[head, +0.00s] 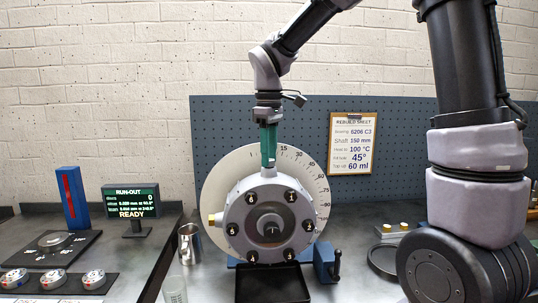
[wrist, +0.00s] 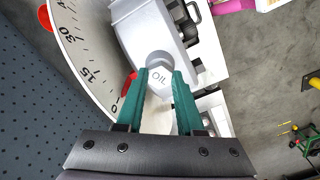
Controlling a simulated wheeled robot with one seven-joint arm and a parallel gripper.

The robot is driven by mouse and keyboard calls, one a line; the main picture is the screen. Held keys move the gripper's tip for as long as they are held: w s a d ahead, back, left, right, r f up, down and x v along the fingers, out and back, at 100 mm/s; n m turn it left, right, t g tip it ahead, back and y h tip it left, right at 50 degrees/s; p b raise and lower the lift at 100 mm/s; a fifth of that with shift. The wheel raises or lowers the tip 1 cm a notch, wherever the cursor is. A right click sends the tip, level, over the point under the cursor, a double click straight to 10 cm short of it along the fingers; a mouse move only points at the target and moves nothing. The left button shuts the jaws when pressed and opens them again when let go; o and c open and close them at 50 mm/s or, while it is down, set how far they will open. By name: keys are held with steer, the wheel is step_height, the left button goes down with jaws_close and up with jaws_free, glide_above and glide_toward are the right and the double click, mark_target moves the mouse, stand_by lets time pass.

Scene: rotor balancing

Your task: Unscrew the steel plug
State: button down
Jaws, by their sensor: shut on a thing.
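My gripper (head: 268,163) points straight down at the top of the grey round housing (head: 243,197), with its green fingers shut on the steel plug (head: 268,172). In the wrist view, the plug (wrist: 159,60) shows as a grey round piece between the fingertips of my gripper (wrist: 163,74).
A white degree dial (head: 222,170) stands behind the housing. A brass-coloured fitting (head: 213,219) sticks out at left. A metal cup (head: 189,243), a clear beaker (head: 174,290) and a black tray (head: 270,284) stand below. The display (head: 131,203) reads READY.

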steer(key=n, duration=0.7)
steer(key=shift+n, duration=0.3)
steer(key=n, duration=0.6)
steer(key=shift+n, duration=0.7)
steer(key=shift+r, duration=0.1)
steer(key=shift+r, duration=0.3)
steer(key=shift+r, duration=3.2)
